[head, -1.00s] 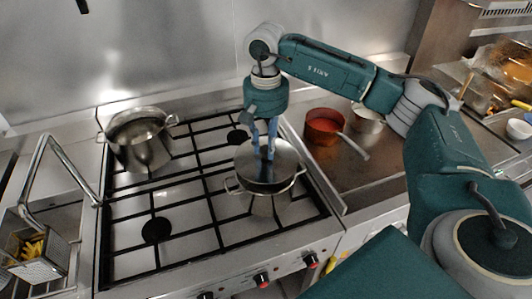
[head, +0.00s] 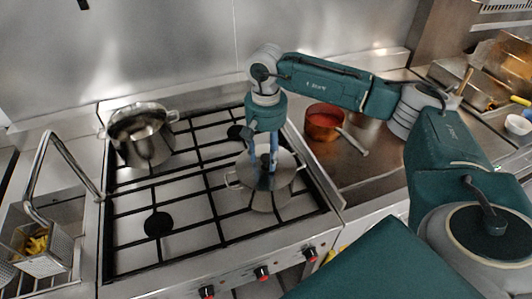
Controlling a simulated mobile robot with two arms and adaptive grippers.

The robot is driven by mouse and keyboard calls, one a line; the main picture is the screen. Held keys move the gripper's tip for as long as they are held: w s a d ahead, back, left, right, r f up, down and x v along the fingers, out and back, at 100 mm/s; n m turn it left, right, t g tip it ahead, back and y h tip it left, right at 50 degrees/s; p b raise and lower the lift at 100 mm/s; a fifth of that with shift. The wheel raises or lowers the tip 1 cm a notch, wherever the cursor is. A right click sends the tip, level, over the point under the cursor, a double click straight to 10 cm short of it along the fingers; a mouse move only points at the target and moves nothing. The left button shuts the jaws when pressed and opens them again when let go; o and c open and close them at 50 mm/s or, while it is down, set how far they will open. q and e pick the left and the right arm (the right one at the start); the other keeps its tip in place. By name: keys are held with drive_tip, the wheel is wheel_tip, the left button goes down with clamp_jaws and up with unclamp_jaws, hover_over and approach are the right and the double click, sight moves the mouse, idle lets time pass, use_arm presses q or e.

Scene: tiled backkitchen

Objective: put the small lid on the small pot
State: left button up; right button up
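The small pot (head: 268,200) is a steel pot with two side handles on the front right of the gas stove. The small lid (head: 252,172), a flat steel disc, lies over the pot's mouth and looks roughly level. No clear gap shows between lid and rim, but I cannot tell if it is fully seated. My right gripper (head: 266,167) points straight down from above, its two blue fingers closed in on the middle of the lid, where the knob is mostly hidden. My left gripper is not in view.
A larger steel pot (head: 145,148) stands at the stove's back left. A red saucepan (head: 323,122) with its handle outward sits on the counter to the right. A fryer basket with fries (head: 42,250) is at the left. The stove's front left grate is free.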

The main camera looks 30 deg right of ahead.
sight(266, 157)
drive_tip(key=shift+r, duration=0.15)
wheel_tip(266, 157, up, 12)
drive_tip(key=b, duration=0.4)
idle(0.5)
